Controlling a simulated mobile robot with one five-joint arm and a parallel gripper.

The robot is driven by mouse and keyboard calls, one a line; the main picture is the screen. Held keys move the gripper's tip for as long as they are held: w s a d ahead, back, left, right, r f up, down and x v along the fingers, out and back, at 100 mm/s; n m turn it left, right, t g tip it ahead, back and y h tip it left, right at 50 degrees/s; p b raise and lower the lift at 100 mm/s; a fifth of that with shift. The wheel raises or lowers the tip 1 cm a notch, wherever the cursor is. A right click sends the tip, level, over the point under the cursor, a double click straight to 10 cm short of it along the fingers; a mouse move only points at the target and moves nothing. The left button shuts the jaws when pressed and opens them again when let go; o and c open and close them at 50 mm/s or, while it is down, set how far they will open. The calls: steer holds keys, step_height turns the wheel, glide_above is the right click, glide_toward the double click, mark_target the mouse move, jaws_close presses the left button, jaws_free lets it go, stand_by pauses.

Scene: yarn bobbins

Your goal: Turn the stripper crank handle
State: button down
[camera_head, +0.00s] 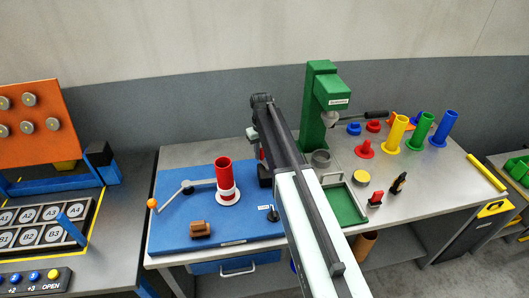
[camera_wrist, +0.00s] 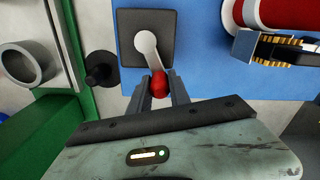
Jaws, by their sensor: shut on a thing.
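The crank has a pale grey arm (camera_wrist: 149,50) running from a dark square block (camera_wrist: 131,38) to a red knob (camera_wrist: 159,85). My gripper (camera_wrist: 160,88) is shut on the red knob, one finger on each side. The dark block sits on the blue board (camera_head: 173,230). In the head view my arm hides most of the crank and gripper, and only a bit of the dark block (camera_head: 265,175) shows beside the arm.
A red bobbin (camera_head: 223,172) with a white collar stands left of my arm, beside a silver lever with an orange ball (camera_head: 152,203). A brown block (camera_head: 200,229) lies in front. A green press (camera_head: 318,105) and green tray (camera_head: 343,205) stand right.

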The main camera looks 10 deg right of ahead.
steer(key=n, duration=0.1)
steer(key=s+a+n, duration=0.1)
steer(key=n, duration=0.1)
steer(key=shift+a+n, duration=0.3)
steer(key=shift+s+a+n, duration=0.25)
steer(key=shift+s+n, duration=0.1)
steer(key=shift+n, duration=0.5)
steer(key=shift+s+a+n, duration=0.2)
steer(key=shift+s+n, duration=0.1)
steer(key=shift+n, duration=0.55)
steer(key=c, duration=1.2)
jaws_free()
step_height(320, 180, up, 8)
steer(key=p, duration=0.7)
steer(key=shift+p, duration=0.4)
steer(key=shift+f, duration=0.2)
